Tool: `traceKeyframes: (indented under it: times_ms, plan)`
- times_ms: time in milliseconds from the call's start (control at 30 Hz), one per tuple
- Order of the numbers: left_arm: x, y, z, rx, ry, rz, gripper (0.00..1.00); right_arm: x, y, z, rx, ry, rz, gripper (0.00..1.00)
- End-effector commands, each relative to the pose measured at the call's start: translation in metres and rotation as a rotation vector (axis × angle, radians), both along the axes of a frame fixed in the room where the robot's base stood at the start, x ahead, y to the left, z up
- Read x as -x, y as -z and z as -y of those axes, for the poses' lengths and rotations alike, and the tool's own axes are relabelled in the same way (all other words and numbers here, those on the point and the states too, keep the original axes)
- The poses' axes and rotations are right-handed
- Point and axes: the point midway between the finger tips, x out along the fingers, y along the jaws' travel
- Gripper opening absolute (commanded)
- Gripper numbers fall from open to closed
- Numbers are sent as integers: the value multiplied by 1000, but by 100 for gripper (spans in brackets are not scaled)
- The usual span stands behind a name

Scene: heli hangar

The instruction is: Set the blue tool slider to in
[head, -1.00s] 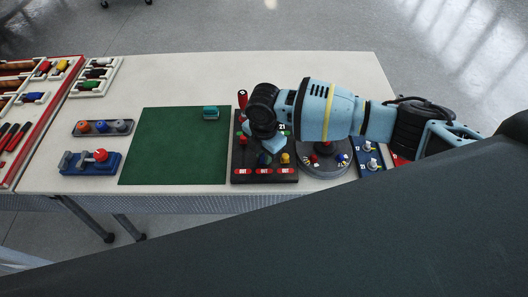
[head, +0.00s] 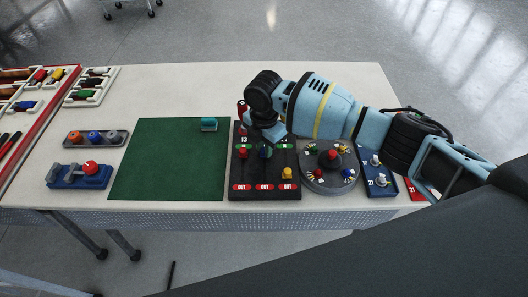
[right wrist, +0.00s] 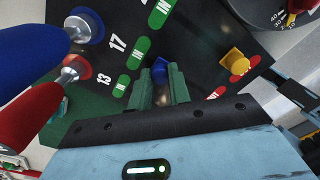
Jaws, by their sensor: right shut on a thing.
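The black slider board (head: 251,177) stands on the table with green IN labels toward its far side and red OUT labels along its near edge. My right gripper (head: 265,151) is over its middle column. In the right wrist view its green fingertips (right wrist: 161,84) are closed around the blue slider (right wrist: 160,69), which sits close to the green IN label (right wrist: 143,52). The fingers hide much of the slider and its slot. The yellow slider (head: 287,173) is near its OUT label; the red slider (head: 243,153) is near its IN label. My left gripper is out of view.
Tool handles, red (right wrist: 38,100) and blue (right wrist: 38,42), stand at the board's far side, close to my right gripper. A round dial (head: 327,170) and a blue switch panel (head: 377,180) lie to the right. The green mat (head: 167,160) is mostly clear.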

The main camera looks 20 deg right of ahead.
Motion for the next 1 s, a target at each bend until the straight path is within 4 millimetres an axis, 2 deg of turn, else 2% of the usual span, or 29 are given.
traceKeyframes:
  times_ms: [167,200,367,700,1000]
  plan:
    - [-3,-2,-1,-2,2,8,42,-4,-2,2,1,4,14,0]
    - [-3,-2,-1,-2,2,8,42,-4,-2,2,1,5,14,21]
    - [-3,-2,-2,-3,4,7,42,-3,-2,2,1,4,12,41]
    - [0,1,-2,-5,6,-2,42,-2,-6,1,0,3,10,41]
    - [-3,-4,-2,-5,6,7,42,-3,-50,1,0,2,14,41]
